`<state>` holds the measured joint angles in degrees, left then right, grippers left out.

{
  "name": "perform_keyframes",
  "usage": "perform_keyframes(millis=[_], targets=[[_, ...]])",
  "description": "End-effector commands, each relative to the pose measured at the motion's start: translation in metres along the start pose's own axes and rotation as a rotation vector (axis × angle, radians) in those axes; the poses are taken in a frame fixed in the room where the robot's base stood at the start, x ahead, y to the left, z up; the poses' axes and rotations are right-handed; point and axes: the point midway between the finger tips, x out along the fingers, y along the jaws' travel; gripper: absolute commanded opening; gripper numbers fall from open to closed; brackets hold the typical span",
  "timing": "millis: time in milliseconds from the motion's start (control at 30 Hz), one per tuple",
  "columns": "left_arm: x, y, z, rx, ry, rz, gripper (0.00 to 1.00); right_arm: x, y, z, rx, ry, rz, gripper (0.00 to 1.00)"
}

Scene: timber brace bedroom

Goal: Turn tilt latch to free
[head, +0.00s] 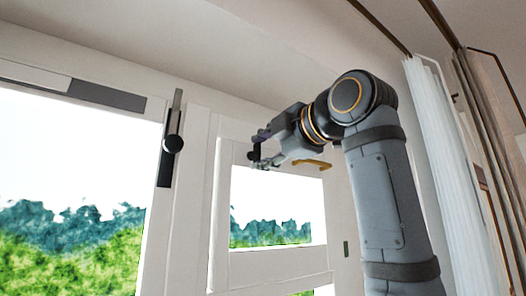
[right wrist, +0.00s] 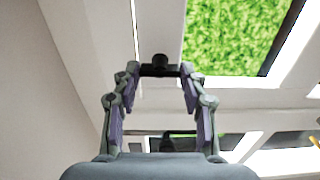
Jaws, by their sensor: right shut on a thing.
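My right gripper (head: 262,150) reaches in from the right to the upper part of the smaller window. Its fingers are shut on a small black latch (head: 255,153) at the frame. In the right wrist view the black latch (right wrist: 160,68) spans between the two fingertips of my right gripper (right wrist: 160,72), with a round knob on its middle. The fingers partly cover the latch in the head view, so its exact turn is hard to tell. My left gripper is not in view.
A yellow-orange handle (head: 313,164) shows just right of my gripper. White curtains (head: 435,150) hang at the right.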

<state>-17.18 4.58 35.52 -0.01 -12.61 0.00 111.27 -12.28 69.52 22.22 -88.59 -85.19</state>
Motion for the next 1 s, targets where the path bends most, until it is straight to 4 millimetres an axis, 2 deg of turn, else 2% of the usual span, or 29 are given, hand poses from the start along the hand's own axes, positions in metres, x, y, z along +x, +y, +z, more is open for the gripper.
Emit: perform_keyframes(millis=[567,600,700,733,1000], targets=[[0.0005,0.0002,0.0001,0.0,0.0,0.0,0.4,0.0004,-0.001,-0.0001,-0.027,0.001,-0.003,0.12],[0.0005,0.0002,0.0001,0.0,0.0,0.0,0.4,0.0004,-0.001,-0.0001,-0.027,0.001,-0.003,0.48],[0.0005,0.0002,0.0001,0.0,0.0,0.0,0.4,0.0004,-0.0009,-0.0001,-0.026,0.001,-0.003,0.62],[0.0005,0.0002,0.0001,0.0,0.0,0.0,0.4,0.0004,-0.0009,0.0,-0.026,0.0,-0.002,0.66],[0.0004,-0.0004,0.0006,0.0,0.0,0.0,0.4,0.0001,-0.0005,0.0,-0.025,0.0,-0.001,0.66]])
